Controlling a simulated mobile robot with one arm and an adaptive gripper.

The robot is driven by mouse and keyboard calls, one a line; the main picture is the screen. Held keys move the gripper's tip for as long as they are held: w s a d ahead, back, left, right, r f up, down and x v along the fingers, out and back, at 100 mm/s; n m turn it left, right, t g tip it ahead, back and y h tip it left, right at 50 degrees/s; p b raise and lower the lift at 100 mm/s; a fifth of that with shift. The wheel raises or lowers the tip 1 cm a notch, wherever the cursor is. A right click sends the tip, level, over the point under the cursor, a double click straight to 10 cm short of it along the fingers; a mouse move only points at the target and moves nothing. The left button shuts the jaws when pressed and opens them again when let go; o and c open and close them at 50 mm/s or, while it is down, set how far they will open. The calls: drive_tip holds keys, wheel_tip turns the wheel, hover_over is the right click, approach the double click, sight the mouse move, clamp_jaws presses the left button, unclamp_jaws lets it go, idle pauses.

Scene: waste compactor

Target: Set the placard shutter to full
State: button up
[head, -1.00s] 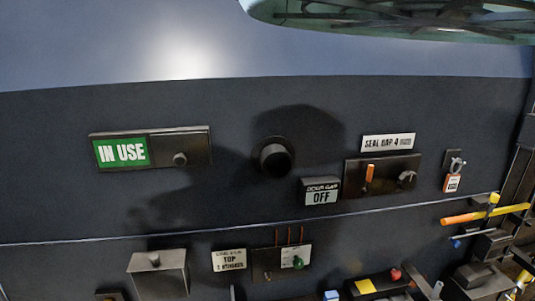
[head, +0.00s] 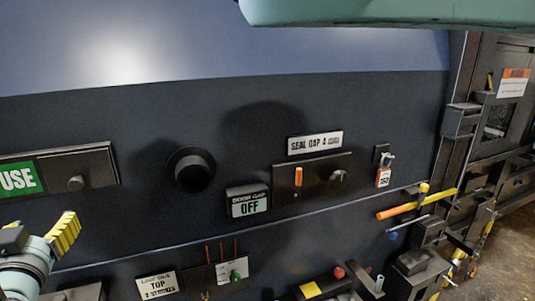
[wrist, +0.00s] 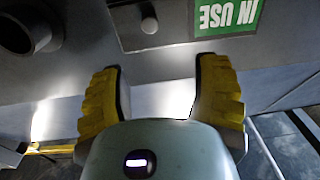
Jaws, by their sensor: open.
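A green placard (head: 18,178) reading "USE" shows to the left of the knob, cut off by the picture edge. In the wrist view the placard (wrist: 226,15) appears upside down as "IN USE", with the knob (wrist: 149,25) beside it. My gripper (wrist: 157,62) is open and empty, its yellow fingers apart, below the plate in that view. In the head view my gripper (head: 66,236) is at the lower left, partly cut off.
A round black knob (head: 191,170) sticks out right of the plate. Orange and yellow bars (head: 417,204) project at the right.

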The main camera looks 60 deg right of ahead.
drive_tip(key=d, duration=0.1)
drive_tip(key=b, duration=1.1)
approach(75, 185)
drive_tip(key=x, duration=0.3)
drive_tip(key=shift+w+d+f+m+b, duration=0.1)
drive_tip(key=shift+w+d+m+b, duration=0.25)
drive_tip(key=shift+w+b, duration=0.45)
drive_tip(key=shift+w+d+r+p, duration=0.35)
drive_tip(key=shift+w+d, duration=0.15)
drive_tip(key=shift+w, duration=0.15)
drive_tip(key=p+x, duration=0.2)
drive_tip(key=x, duration=0.1)
drive_tip(key=shift+w+d+f+p, duration=0.1)
drive_tip(key=shift+w+d+p, duration=0.3)
drive_tip(key=shift+w, duration=0.2)
drive_tip(key=shift+o, duration=0.3)
clamp_jaws()
